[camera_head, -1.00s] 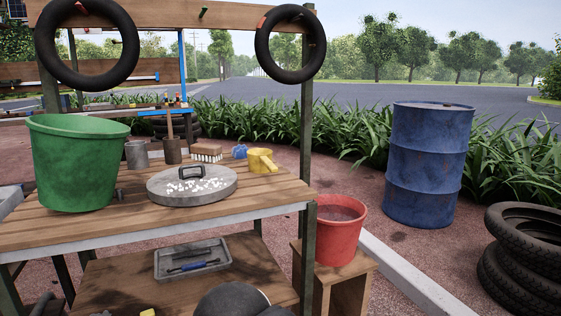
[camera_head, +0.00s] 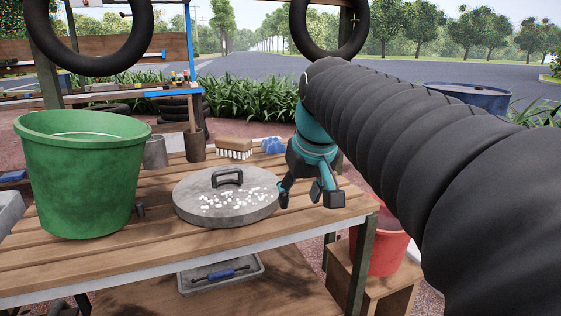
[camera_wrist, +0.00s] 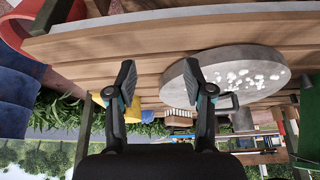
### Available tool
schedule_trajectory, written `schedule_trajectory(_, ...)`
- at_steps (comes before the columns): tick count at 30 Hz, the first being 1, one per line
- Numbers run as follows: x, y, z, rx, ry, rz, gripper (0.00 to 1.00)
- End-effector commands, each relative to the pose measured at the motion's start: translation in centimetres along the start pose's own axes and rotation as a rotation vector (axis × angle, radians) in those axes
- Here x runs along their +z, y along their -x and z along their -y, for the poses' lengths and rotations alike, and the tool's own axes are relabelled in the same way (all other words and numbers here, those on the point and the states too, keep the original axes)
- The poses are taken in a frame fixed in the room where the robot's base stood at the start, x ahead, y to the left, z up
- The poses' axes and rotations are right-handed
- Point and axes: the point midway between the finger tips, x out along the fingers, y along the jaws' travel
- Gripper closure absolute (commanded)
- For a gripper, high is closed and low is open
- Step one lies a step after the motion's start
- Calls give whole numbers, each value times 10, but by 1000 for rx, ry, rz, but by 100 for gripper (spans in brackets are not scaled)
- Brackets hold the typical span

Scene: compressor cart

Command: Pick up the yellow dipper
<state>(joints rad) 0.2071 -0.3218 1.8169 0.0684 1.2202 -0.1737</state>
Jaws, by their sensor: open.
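The yellow dipper (camera_wrist: 132,112) shows in the wrist view, which is upside down. It is partly covered by the gripper's left finger there, with yellow on both sides of that finger. In the head view the dipper is hidden behind my gripper (camera_head: 309,197). My gripper is over the right end of the wooden table (camera_head: 130,262), with its fingers spread and pointing down. In the wrist view the gripper (camera_wrist: 160,78) is open with nothing held between its fingertips. I cannot tell the exact gap between the fingers and the dipper.
A round grey lid (camera_head: 227,212) with white bits lies left of my gripper. Behind it are a brush (camera_head: 233,145) and a blue object (camera_head: 273,145). A green bucket (camera_head: 80,180) stands at left. A red bucket (camera_head: 383,245) stands on a stool at right.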

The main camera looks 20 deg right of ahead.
Motion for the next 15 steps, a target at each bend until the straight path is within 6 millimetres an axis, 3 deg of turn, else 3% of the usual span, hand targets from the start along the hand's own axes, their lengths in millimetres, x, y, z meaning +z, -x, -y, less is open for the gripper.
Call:
schedule_trajectory(1,-26,11,-12,2,-9,6,48)
schedule_trajectory(6,-87,36,-49,1,-11,25,48)
schedule_trajectory(10,-118,47,-72,-1,-9,33,48)
schedule_trajectory(15,-138,54,-90,-3,-4,38,48)
